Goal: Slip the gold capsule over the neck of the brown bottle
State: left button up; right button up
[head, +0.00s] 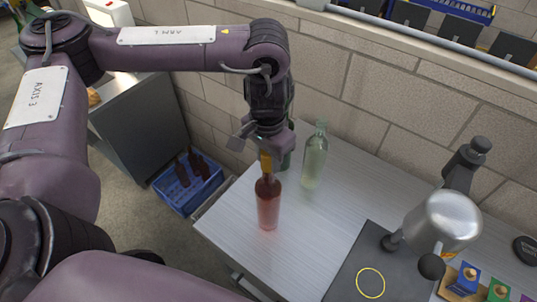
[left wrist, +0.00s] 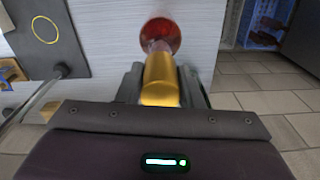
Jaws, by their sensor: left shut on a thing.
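The reddish-brown bottle (head: 268,205) stands upright on the light table, near its left edge. In the left wrist view its red body (left wrist: 160,33) shows beyond the capsule. My left gripper (head: 266,152) points down above the bottle and is shut on the gold capsule (head: 265,163). The capsule also shows between the fingers in the left wrist view (left wrist: 160,80). It is roughly in line with the bottle's neck and close to its top. I cannot tell whether it touches or covers the mouth. My right gripper is not in view.
A silver-headed device (head: 440,222) stands at the right by a dark mat (head: 340,285) with a yellow ring. A blue crate (head: 180,207) sits at left.

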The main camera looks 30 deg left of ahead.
pick_arm(q)
jog(key=shift+f, duration=0.45)
jog(key=shift+f, duration=0.4)
jog(key=shift+f+b, duration=0.3)
jog(key=shift+f, duration=0.05)
dwell(0.4)
jog(key=shift+f, duration=0.3)
jog(key=o, duration=0.7)
jog(key=shift+c, duration=0.2)
